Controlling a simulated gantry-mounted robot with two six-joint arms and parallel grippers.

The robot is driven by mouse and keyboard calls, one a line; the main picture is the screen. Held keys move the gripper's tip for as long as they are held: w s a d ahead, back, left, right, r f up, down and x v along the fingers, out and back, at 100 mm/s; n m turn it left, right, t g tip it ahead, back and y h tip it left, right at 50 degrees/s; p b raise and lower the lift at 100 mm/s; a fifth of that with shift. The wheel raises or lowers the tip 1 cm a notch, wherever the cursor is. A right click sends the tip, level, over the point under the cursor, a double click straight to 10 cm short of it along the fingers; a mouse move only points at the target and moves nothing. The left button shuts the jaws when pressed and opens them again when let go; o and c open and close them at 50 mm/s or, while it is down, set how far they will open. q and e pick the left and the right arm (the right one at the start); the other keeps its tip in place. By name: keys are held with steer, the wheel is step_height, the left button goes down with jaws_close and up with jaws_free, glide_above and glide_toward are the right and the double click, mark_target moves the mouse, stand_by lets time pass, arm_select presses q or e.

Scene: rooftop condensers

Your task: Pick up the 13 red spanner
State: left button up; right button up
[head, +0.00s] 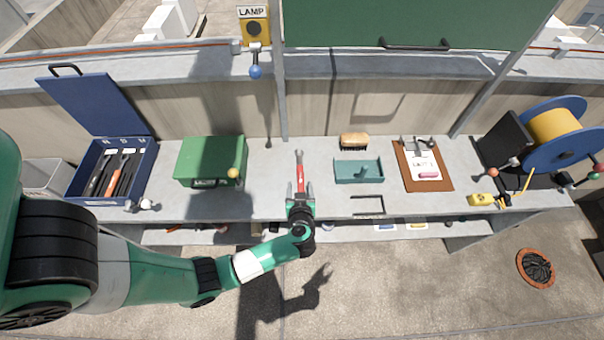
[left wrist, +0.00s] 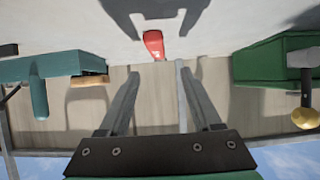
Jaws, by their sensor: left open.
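The red spanner (head: 300,173) lies on the grey bench near its middle, with its grey head toward the back. No number can be read on it. My left gripper (head: 300,187) is open, at the near end of the spanner, pointing toward the back of the bench. In the left wrist view the spanner's red end (left wrist: 153,44) shows just beyond the open fingertips (left wrist: 158,72), between their lines. The jaws look empty. My right gripper is not in view.
A green box (head: 211,160) with a yellow knob stands left of the spanner. A teal tray (head: 358,178) and a brush (head: 354,140) are to the right. A blue case (head: 80,194) of tools, a clipboard (head: 407,178) and a cable reel (head: 545,152) lie further out.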

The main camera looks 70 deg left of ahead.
mark_target(300, 170)
arm_select(q)
steer(key=b+x, duration=0.1)
steer(key=x, duration=0.2)
steer(key=shift+a+f, duration=0.1)
steer(key=shift+f, duration=0.1)
steer(key=shift+w+a, duration=0.2)
steer(key=shift+a, duration=0.05)
steer(key=shift+w+a+f+b, duration=0.1)
steer(key=shift+a+f+b, duration=0.1)
steer(key=shift+b, duration=0.2)
steer(key=b+x, duration=0.3)
steer(key=x, duration=0.1)
steer(key=shift+w+a, duration=0.2)
steer(key=shift+a, duration=0.15)
steer(key=shift+r, duration=0.1)
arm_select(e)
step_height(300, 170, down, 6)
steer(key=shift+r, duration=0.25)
arm_select(q)
jaws_close()
